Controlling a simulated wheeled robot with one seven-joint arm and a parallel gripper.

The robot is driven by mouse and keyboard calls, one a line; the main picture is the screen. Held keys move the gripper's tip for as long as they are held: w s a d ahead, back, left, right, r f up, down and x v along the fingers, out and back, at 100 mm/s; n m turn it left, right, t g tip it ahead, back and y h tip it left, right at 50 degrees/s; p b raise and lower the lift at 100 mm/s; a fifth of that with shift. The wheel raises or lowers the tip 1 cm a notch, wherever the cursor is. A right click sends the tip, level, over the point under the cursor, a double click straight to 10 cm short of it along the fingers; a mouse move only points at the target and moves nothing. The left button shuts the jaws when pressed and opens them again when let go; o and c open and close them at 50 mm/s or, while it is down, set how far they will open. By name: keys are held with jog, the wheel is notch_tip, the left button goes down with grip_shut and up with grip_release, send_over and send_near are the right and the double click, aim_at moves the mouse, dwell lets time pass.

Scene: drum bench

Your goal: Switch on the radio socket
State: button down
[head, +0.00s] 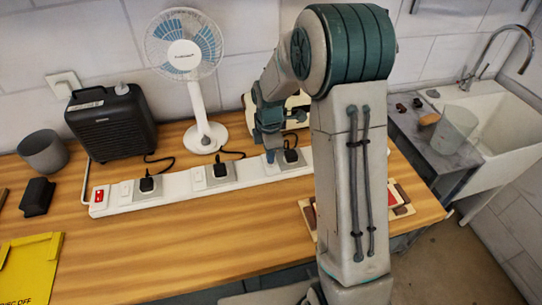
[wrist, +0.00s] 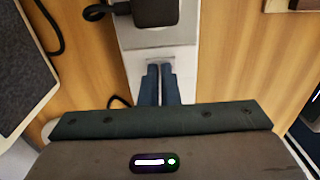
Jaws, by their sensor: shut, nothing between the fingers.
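A long white power strip (head: 165,195) lies along the bench with a red switch (head: 99,196) at its left end. Several black plugs sit in it, each with a small white rocker to its left. The right-hand plug (head: 290,157) also shows in the wrist view (wrist: 155,12). A cream device (head: 294,110), probably the radio, stands behind my arm, mostly hidden. My gripper (head: 270,157) is shut and empty, pointing down at the rocker beside the right-hand plug. In the wrist view, its fingertips (wrist: 160,70) cover most of that rocker; contact and rocker position cannot be told.
A white fan (head: 184,60) and a black box-shaped appliance (head: 109,122) stand behind the strip. A grey cup (head: 43,152) and a yellow folder (head: 30,268) are at left. A red-and-cream item (head: 400,197) lies at right, partly behind my arm. The front bench is clear.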

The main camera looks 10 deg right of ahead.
jog(key=shift+f, duration=0.1)
notch_tip(320, 180, up, 14)
jog(key=p, duration=0.1)
jog(key=shift+w, duration=0.2)
dwell(0.4)
